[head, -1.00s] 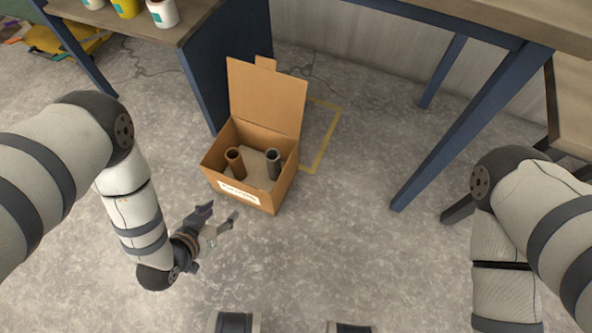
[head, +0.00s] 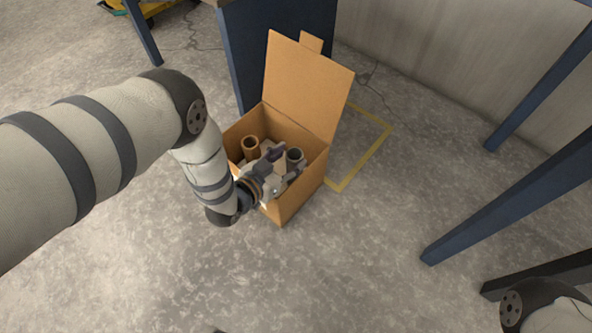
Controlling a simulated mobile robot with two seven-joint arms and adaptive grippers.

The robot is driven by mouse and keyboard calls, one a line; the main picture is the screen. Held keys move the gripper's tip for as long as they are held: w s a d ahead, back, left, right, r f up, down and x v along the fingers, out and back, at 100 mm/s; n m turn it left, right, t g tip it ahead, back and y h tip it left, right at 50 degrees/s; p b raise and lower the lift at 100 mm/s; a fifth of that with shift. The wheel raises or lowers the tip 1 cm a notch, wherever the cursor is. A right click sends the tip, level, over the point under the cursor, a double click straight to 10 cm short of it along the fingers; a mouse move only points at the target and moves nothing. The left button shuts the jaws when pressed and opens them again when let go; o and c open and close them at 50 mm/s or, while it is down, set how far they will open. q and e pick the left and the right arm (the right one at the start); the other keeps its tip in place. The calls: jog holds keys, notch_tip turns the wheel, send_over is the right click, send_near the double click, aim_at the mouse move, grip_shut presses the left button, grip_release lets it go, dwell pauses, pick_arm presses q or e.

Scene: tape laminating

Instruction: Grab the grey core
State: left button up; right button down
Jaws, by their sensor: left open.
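The grey core (head: 295,156) stands upright in an open cardboard box (head: 303,190) on the floor, on the right side of the box. A brown core (head: 250,146) stands upright to its left in the same box. My left gripper (head: 286,161) is open over the box, with its fingers at the grey core. One finger is behind or left of the core and the other in front of it; I cannot tell whether they touch it. The gripper hides part of the grey core and the box's front. My right gripper is outside the view.
The box's lid flap (head: 308,85) stands up at the back. Yellow tape (head: 366,160) marks the floor to its right. Blue table legs (head: 510,200) stand at the right, and a dark blue panel (head: 275,45) stands behind the box. The floor in front is clear.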

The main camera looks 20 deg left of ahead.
pick_arm(q)
jog(key=shift+w+d+f, duration=0.1)
jog(key=shift+w+f, duration=0.1)
jog(key=shift+w, duration=0.3)
jog(key=c, duration=1)
